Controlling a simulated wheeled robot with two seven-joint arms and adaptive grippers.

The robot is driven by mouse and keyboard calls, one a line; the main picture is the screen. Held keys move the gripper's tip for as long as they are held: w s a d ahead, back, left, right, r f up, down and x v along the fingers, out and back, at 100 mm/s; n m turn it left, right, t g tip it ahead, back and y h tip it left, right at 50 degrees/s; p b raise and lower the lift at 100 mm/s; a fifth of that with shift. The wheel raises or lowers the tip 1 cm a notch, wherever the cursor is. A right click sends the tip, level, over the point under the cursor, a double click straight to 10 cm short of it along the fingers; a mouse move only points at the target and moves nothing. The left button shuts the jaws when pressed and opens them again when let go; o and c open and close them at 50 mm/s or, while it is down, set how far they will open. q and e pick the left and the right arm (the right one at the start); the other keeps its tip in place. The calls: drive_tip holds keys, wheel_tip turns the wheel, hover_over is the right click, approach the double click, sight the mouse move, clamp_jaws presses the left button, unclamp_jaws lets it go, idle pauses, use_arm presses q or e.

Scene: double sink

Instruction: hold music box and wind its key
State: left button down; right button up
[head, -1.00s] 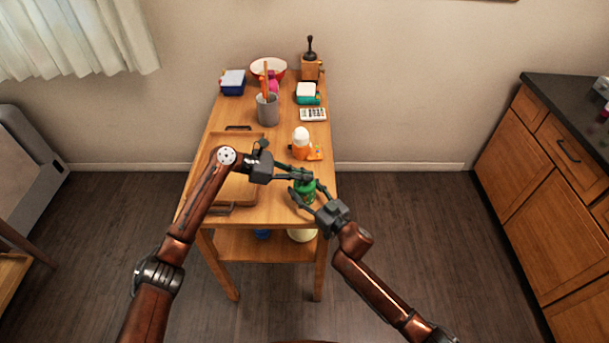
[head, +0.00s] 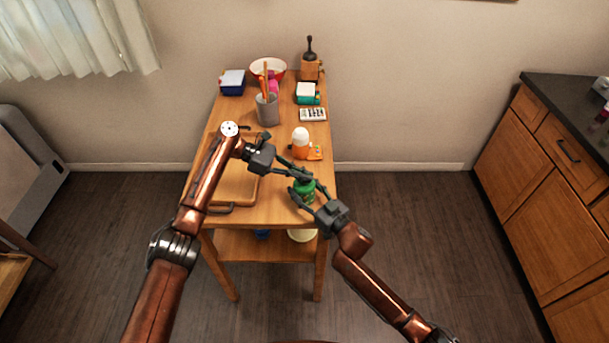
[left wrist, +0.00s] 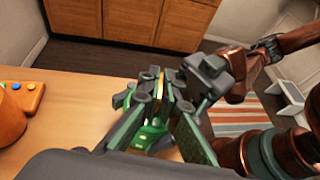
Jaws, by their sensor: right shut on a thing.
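The music box (head: 305,191) is a small green cylinder at the near right of the wooden table. My right gripper (head: 303,193) is shut on it, with one finger along each side. My left gripper (head: 304,174) is at the top of the music box, its fingers apart. In the left wrist view, the green music box (left wrist: 150,138) shows partly between my left fingers. A narrow yellow piece, perhaps the key, shows near the fingertips. Fingers hide most of it, and I cannot tell whether they touch it.
A wooden tray (head: 218,195) with dark handles lies left of the music box. An orange object with a white egg-shaped top (head: 301,142) stands just behind. A grey cup (head: 267,112), a calculator-like item (head: 313,114) and a bowl (head: 283,66) are farther back.

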use_arm(q)
drive_tip(key=c, duration=2.6)
unclamp_jaws()
drive_tip(key=shift+a, duration=0.1)
drive_tip(key=o, duration=0.5)
drive_tip(key=v, duration=1.1)
drive_tip(key=shift+a+r, duration=0.1)
drive_tip(key=shift+a, duration=0.3)
